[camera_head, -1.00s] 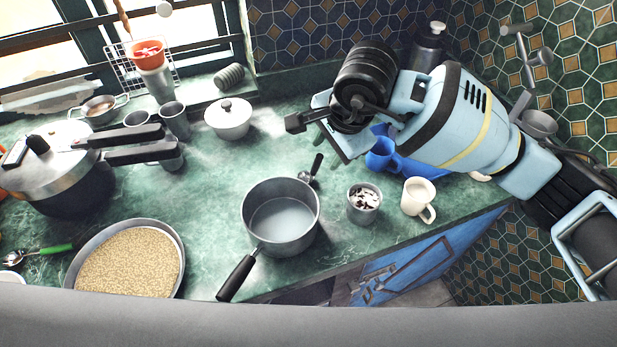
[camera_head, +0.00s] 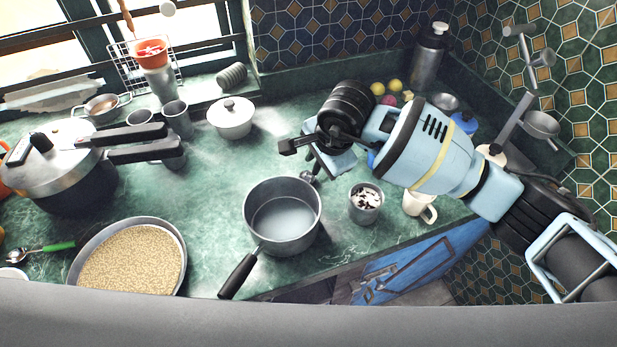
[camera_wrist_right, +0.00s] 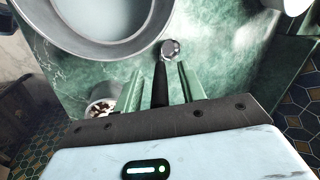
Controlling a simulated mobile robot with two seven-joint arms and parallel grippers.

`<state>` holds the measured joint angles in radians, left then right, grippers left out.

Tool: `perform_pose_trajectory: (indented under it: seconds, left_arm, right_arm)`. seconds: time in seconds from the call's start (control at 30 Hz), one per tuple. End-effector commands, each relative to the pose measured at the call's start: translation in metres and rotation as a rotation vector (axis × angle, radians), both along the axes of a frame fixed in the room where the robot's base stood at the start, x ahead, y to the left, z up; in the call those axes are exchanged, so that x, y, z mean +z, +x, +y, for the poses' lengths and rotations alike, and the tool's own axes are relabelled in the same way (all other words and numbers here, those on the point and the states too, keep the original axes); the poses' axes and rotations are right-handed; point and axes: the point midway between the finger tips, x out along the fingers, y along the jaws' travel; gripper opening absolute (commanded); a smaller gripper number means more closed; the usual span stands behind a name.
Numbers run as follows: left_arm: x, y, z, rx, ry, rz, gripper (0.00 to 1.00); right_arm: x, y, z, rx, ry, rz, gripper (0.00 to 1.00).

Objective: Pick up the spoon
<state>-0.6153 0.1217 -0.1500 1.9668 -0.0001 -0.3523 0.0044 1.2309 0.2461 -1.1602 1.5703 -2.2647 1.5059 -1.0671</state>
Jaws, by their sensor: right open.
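A spoon with a black handle (camera_wrist_right: 160,84) and a shiny metal bowl (camera_wrist_right: 172,48) lies on the green counter beside the saucepan. In the head view only its bowl (camera_head: 308,177) shows clearly; my right gripper hides the handle. My right gripper (camera_head: 320,160) is open and low over the spoon. In the right wrist view its two fingers (camera_wrist_right: 157,82) stand on either side of the handle, apart from each other. I cannot tell how far the fingertips are above the counter. My left gripper is not in view.
The saucepan (camera_head: 284,237) stands close to the spoon. A metal cup (camera_head: 366,206) and a cream mug (camera_head: 420,203) stand to the right, near the front edge. A lidded white pot (camera_head: 231,120) is behind. Another spoon, green-handled (camera_head: 50,247), lies far left.

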Motion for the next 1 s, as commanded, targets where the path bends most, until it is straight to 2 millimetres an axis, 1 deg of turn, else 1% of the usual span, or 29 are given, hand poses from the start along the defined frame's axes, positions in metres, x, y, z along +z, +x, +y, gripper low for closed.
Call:
perform_pose_trajectory:
  seconds: [0.13,0.43,0.83,0.93,1.0]
  left_arm:
    - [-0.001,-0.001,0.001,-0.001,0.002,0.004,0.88]
    - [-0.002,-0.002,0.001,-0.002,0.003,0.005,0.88]
    - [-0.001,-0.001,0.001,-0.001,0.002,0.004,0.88]
    - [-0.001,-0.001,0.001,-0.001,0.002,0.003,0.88]
    - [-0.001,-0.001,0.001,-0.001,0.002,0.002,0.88]
  right_arm:
    - [0.001,0.000,0.000,0.000,0.000,0.000,0.40]
    - [0.001,0.000,0.000,0.000,0.000,0.000,0.01]
    - [0.003,0.000,0.000,0.000,0.001,-0.001,0.00]
    - [0.011,0.000,0.000,0.000,0.001,-0.002,0.00]
    - [0.022,0.001,0.000,0.002,0.002,-0.005,0.00]
